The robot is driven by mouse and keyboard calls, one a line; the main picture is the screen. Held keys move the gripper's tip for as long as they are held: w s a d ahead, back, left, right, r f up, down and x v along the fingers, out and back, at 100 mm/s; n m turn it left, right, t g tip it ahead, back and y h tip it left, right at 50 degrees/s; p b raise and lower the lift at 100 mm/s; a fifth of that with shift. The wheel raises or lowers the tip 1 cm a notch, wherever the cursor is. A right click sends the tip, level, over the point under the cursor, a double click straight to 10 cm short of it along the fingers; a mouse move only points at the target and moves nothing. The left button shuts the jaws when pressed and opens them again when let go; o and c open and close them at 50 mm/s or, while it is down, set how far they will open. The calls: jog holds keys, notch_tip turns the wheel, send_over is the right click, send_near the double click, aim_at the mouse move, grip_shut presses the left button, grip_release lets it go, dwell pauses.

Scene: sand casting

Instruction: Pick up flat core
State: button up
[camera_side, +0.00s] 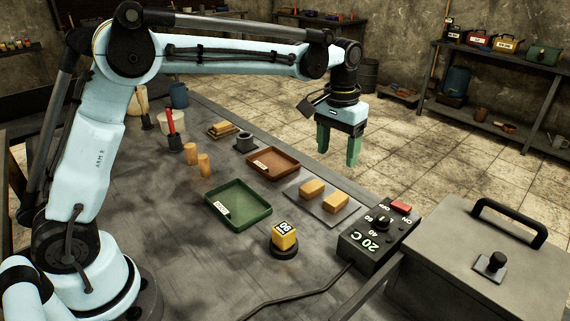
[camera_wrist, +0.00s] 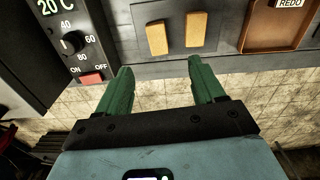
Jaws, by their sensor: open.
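Two tan blocks, rounded and fairly flat, lie side by side on a grey plate: the left block (camera_side: 312,188) and the right block (camera_side: 335,202). In the wrist view they show as the left block (camera_wrist: 157,39) and the right block (camera_wrist: 195,29) on the plate (camera_wrist: 175,13). A small pile of flat tan pieces (camera_side: 222,129) lies farther back, and I cannot tell which piece is called the flat core. My gripper (camera_side: 339,160), with green fingers, is open and empty. It hangs above and behind the plate, apart from the blocks; its fingers also show in the wrist view (camera_wrist: 160,68).
A brown REDO tray (camera_side: 256,170) and a green tray (camera_side: 215,207) sit left of the plate. A control box (camera_side: 362,250) and a lidded metal box (camera_side: 490,285) flank the right. A yellow cube (camera_side: 284,237) stands in front.

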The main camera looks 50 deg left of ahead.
aim_at(337, 197)
jog(key=f, duration=0.8)
jog(key=w+f, duration=0.1)
jog(key=f, duration=0.4)
jog(key=shift+w+d+f, duration=0.1)
jog(key=shift+d, duration=0.2)
jog(key=shift+c, duration=0.5)
jog(key=c, duration=1.1)
jog(key=shift+o, duration=0.2)
